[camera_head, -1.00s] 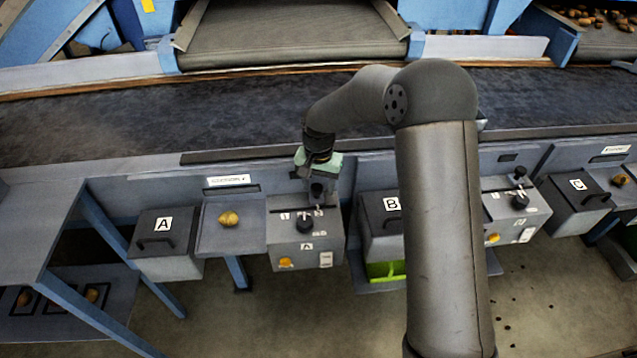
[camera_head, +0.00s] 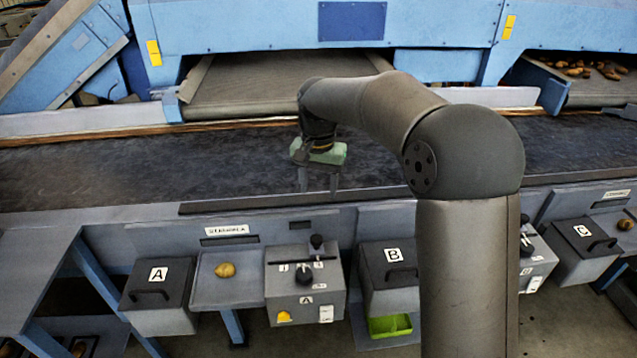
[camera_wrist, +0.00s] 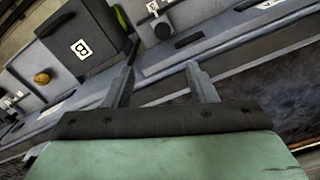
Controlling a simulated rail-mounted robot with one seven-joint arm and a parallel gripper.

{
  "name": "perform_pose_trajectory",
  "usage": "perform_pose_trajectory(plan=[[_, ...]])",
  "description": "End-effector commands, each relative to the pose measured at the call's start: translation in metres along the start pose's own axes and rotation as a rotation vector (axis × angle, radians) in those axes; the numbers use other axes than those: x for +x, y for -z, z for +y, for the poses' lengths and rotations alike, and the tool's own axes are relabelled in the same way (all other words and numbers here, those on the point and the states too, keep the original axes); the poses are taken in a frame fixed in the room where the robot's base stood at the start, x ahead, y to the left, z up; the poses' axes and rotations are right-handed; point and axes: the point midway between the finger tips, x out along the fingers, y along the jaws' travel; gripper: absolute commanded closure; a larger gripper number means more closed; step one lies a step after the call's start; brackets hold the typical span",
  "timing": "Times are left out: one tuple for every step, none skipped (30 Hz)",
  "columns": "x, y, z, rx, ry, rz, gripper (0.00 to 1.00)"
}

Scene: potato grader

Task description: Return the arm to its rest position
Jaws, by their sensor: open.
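My gripper (camera_head: 319,180) is above the near edge of the dark conveyor belt (camera_head: 80,170), in the head view. Its two fingers point down, apart, with nothing between them. In the wrist view my gripper (camera_wrist: 160,85) shows both fingers spread and empty. My arm rises at the right and bends over towards the belt, hiding part of the station B control box.
Below the belt stand bin A (camera_head: 160,295), a shelf with a potato (camera_head: 225,270), control box A (camera_head: 305,285) with knobs, bin B (camera_head: 388,275) over a green tray (camera_head: 390,326), and bin C (camera_head: 580,250). The belt left of my gripper is clear.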

Motion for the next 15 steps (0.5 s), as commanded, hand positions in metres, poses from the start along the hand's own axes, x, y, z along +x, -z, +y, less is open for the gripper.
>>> perform_pose_trajectory(plan=[[-0.0033,0.0001,0.0,0.0,0.0,0.001,0.48],[-0.0045,0.0,0.0,0.0,0.0,0.0,0.48],[-0.0055,0.0,0.0,0.0,0.0,0.0,0.48],[-0.006,0.0,0.0001,0.0,0.0,0.0,0.48],[-0.0063,-0.0001,0.0001,0.0,0.0,0.0,0.48],[-0.0064,-0.0001,0.0001,0.0,0.0,0.0,0.48],[-0.0064,-0.0001,0.0001,0.0,0.0,0.0,0.48],[-0.0063,-0.0001,0.0001,0.0,0.0,0.0,0.48],[-0.0063,-0.0001,0.0001,0.0,0.0,0.0,0.48],[-0.0063,-0.0001,0.0001,0.0,0.0,0.0,0.48],[-0.0062,-0.0001,0.0001,0.0,0.0,0.0,0.48],[-0.0062,-0.0001,0.0001,0.0,0.0,0.0,0.48],[-0.0061,-0.0001,0.0001,0.0,0.0,0.0,0.48],[-0.0061,-0.0001,0.0001,0.0,0.0,0.0,0.48],[-0.0061,-0.0001,0.0001,0.0,0.0,0.0,0.48]])
